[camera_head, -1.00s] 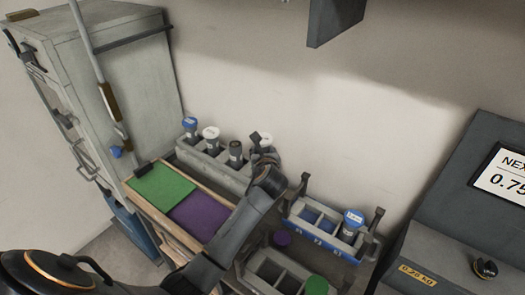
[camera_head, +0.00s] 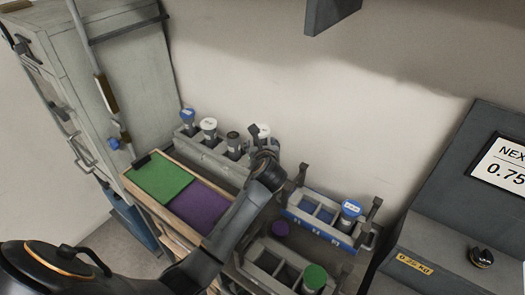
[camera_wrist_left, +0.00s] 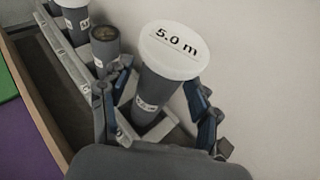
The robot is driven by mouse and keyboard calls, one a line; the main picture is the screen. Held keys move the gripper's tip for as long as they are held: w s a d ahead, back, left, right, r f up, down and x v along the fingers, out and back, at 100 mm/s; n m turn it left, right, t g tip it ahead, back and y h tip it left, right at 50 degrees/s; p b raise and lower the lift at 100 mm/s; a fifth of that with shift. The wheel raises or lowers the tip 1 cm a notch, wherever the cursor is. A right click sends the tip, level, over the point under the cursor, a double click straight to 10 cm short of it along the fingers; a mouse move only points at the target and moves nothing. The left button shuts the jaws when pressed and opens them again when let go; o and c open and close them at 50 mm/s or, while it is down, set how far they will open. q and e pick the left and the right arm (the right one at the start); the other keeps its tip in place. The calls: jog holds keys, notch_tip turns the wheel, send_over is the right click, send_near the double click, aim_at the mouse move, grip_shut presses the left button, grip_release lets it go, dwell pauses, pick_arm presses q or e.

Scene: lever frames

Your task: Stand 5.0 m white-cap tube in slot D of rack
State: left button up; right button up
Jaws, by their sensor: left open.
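The white-cap tube (camera_wrist_left: 160,85), marked "5.0 m" on its lid, stands in the end slot of a grey rack (camera_wrist_left: 75,65) in the left wrist view. In the head view its white cap (camera_head: 264,129) shows at the right end of the back rack (camera_head: 210,155). My left gripper (camera_head: 262,145) is there, partly hiding the tube. In the wrist view the left gripper's fingers (camera_wrist_left: 160,112) are open, one on each side of the tube. I cannot tell whether they touch it. My right gripper is not in view.
Several other tubes, one with a blue cap (camera_head: 187,115), stand in the back rack. A blue-fronted rack (camera_head: 318,228) holds a blue-capped tube (camera_head: 351,208) at its right end. A front grey rack (camera_head: 262,268) holds a green-capped tube (camera_head: 315,276). Green (camera_head: 160,181) and purple (camera_head: 200,205) pads lie left.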

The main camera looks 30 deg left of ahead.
pick_arm(q)
jog(key=v, duration=1.1)
jog(key=shift+b, duration=0.35)
jog(key=shift+a, duration=0.1)
